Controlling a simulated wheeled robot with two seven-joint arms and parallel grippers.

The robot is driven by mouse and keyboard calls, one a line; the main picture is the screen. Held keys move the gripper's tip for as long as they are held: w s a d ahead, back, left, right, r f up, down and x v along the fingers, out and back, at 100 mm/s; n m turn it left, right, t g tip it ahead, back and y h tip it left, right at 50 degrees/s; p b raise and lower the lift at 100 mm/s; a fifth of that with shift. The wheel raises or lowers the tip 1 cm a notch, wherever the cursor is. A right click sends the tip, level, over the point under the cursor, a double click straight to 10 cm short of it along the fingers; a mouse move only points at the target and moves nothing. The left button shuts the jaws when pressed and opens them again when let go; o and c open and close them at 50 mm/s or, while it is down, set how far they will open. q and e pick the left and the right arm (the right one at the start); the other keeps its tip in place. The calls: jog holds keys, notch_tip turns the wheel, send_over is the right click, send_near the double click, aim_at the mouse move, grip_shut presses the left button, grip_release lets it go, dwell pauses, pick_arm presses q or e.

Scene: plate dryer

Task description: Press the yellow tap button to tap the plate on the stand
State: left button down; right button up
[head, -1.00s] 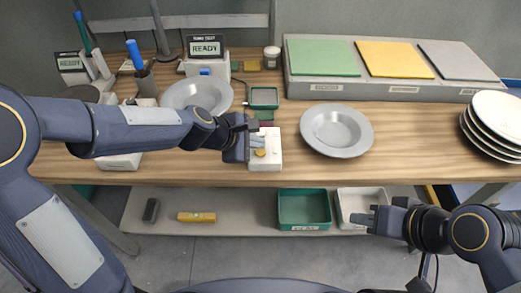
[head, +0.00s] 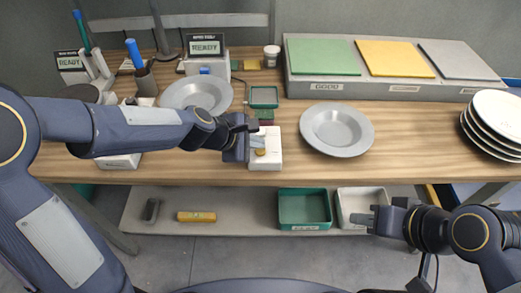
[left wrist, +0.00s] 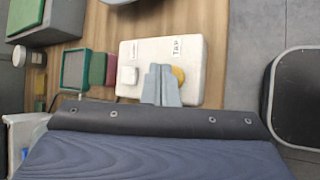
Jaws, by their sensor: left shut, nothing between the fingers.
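A white box (head: 270,161) with a yellow button (head: 261,152) sits at the table's front edge. The box (left wrist: 193,49), labelled TAP, also shows in the left wrist view. My left gripper (head: 258,142) is shut and empty over the box. Its grey fingertips (left wrist: 161,86) lie beside the yellow button (left wrist: 178,75) and partly cover it. I cannot tell whether they touch it. One grey plate (head: 195,93) lies behind my left arm, its support hidden. My right gripper (head: 362,219) is in front of the lower shelf, its jaw state unclear.
Another grey plate (head: 337,131) lies right of the box. A stack of white plates (head: 495,122) stands at the far right. A READY display (head: 206,48) and a raised board with green, yellow and grey pads (head: 395,58) are at the back. Bins (head: 304,209) are below.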

aim_at(256, 153)
pick_arm(q)
jog(key=shift+f+b, duration=0.45)
jog(key=shift+f, duration=0.25)
dwell(0.6)
jog(key=shift+r, duration=0.1)
jog(key=shift+r+p, duration=0.85)
jog(key=shift+p, duration=0.05)
jog(key=shift+r, duration=0.1)
notch_tip(256, 153, up, 5)
jog(key=p, duration=0.5)
jog(key=shift+a, duration=0.1)
dwell(0.5)
